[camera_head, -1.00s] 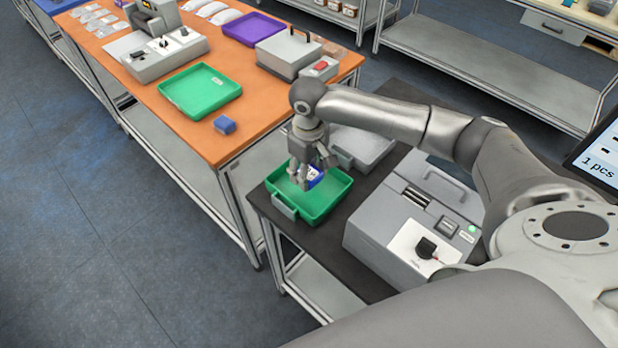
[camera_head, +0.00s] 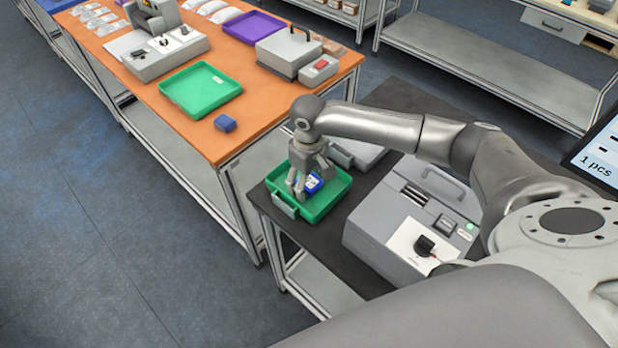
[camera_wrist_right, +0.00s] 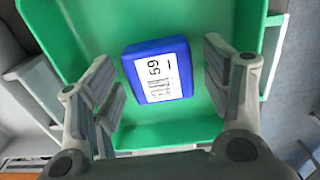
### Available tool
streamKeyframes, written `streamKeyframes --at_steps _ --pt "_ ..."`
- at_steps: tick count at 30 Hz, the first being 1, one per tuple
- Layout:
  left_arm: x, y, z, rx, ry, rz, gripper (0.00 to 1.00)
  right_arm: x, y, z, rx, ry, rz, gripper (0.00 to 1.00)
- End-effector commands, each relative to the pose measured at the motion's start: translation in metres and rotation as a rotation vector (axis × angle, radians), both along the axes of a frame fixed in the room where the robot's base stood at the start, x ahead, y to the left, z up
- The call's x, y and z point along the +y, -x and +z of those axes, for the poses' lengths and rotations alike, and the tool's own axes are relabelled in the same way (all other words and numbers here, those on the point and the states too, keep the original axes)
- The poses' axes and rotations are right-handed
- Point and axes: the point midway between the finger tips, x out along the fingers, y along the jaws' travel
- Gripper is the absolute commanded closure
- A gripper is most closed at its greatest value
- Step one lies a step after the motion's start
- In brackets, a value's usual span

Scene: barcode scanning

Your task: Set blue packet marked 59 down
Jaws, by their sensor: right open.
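The blue packet (camera_wrist_right: 158,72) has a white label with a barcode and the number 59, face up in the right wrist view. It lies in the green tray (camera_wrist_right: 170,137) on the dark side table and also shows in the head view (camera_head: 313,184). My right gripper (camera_head: 299,190) is low over this tray, beside and above the packet. In the right wrist view its open fingers (camera_wrist_right: 165,95) stand on either side of the packet, with gaps between. My left gripper is not in view.
A grey device (camera_head: 400,225) with slots and a knob stands right of the tray. The orange table (camera_head: 185,120) holds another green tray (camera_head: 201,107) and a small blue object (camera_head: 225,123).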

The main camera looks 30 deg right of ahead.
Motion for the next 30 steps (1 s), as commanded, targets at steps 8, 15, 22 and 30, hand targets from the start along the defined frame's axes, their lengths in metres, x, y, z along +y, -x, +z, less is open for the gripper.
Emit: streamKeyframes --at_steps 8,15,22,30 --pt "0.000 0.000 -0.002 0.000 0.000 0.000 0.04 0.000 -0.001 0.007 -0.003 0.000 0.000 0.29" --pt "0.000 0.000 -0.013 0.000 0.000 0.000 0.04 0.000 -0.001 0.050 -0.006 -0.002 0.001 0.29" --pt "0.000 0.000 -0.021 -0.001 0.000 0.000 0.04 0.000 -0.001 0.097 -0.004 -0.001 0.000 0.29" --pt "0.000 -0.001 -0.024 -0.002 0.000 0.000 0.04 0.001 -0.001 0.122 -0.001 -0.001 -0.001 0.29"
